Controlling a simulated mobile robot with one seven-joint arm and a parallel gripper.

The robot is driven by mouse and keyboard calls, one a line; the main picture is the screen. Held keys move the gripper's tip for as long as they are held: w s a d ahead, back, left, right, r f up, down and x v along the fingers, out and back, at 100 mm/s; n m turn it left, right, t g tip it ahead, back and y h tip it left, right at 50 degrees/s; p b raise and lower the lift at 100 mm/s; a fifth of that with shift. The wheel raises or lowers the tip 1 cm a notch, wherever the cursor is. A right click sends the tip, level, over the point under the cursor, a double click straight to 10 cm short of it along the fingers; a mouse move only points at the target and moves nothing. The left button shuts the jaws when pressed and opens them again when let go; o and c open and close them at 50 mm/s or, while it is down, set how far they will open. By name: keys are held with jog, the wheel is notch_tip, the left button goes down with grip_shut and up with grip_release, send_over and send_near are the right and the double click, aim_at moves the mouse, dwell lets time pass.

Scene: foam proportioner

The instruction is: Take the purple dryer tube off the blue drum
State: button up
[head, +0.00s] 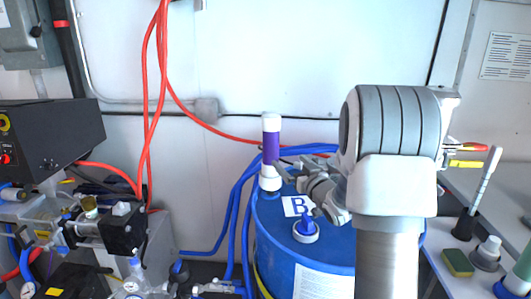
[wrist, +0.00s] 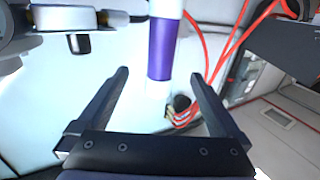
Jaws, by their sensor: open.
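The purple dryer tube (head: 271,147), with a white cap and white base, stands upright on top of the blue drum (head: 275,238) at its back left. It also shows in the wrist view (wrist: 162,50), upper middle. My gripper (wrist: 158,78) is open, its two dark fingers apart, with the tube's lower white part showing in the gap between them. I cannot tell from this view how deep the tube sits between the fingers. In the head view my gripper is small and partly hidden by my arm, just right of the tube.
A blue-and-white cap fitting (head: 306,230) and a label marked B (head: 297,205) are on the drum top. Blue hoses (head: 236,200) run behind and left of the drum. Red hoses (head: 160,80) hang at the left. A bench with a sponge (head: 457,263) is at right.

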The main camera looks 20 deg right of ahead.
aim_at(275, 148)
jog(key=w, duration=0.4)
jog(key=w+p, duration=0.1)
jog(key=w, duration=0.3)
jog(key=w+a, duration=0.1)
jog(key=w, duration=0.3)
jog(key=shift+w+a+f+p, duration=0.1)
jog(key=shift+w+p, duration=0.15)
jog(key=shift+w, duration=0.6)
jog(key=shift+w+a+f+p, duration=0.1)
jog(key=shift+w+a+p, duration=0.1)
jog(key=shift+w, duration=0.65)
jog(key=shift+w+a+f+p, duration=0.1)
jog(key=shift+w+p, duration=0.15)
jog(key=shift+w, duration=0.6)
jog(key=shift+c, duration=0.3)
jog(key=shift+r, duration=0.1)
grip_shut()
